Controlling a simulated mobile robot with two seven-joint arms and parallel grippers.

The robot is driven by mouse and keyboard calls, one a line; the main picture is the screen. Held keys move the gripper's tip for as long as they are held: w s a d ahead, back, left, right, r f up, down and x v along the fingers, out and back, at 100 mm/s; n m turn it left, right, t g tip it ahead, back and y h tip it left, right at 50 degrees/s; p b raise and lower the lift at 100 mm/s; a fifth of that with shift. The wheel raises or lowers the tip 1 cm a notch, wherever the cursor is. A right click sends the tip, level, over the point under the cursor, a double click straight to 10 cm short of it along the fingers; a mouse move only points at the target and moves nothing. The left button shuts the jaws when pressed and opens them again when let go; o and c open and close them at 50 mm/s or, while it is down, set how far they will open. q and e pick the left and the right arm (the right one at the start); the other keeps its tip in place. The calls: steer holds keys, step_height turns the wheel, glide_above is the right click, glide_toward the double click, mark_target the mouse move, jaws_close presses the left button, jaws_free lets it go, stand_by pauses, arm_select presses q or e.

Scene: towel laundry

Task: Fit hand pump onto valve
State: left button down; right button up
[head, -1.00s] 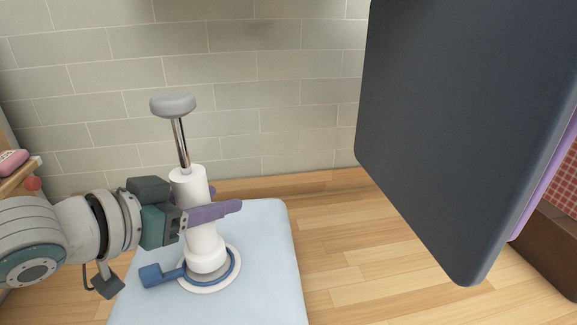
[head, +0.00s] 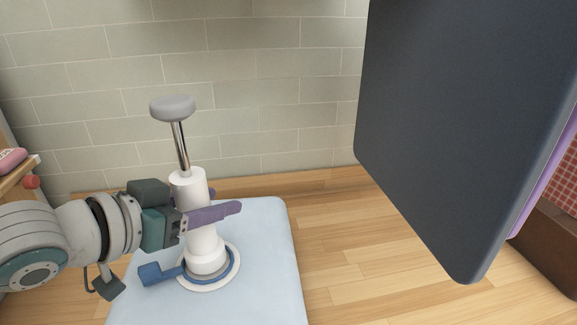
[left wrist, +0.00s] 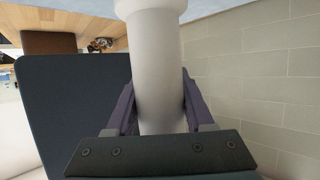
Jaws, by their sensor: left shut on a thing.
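The white hand pump (head: 203,243) stands upright, its grey handle (head: 172,108) raised on a metal rod. Its base is at the valve (head: 212,285), a pale round disc with a blue ring and a blue tab (head: 160,273), on a light blue padded bag (head: 268,240). Whether the pump is seated on the valve is hard to tell. My left gripper (head: 214,207) is shut around the pump's white barrel, its purple fingers on both sides. In the left wrist view the barrel (left wrist: 157,75) sits between the two fingers (left wrist: 157,108). My right gripper is not seen.
A large dark panel (head: 455,130) fills the right side of the head view, close to the camera. A tiled wall (head: 270,80) stands behind. Bare wooden floor (head: 350,240) lies right of the bag. A shelf with a pink item (head: 12,160) is at far left.

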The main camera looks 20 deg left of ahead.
arm_select(q)
steer(key=shift+f, duration=0.55)
stand_by(1.4)
jaws_free()
steer(key=shift+f, duration=0.1)
steer(key=shift+r, duration=0.2)
step_height(320, 180, up, 7)
steer(key=p, duration=0.7)
stand_by(0.4)
steer(key=shift+f, duration=0.1)
stand_by(0.3)
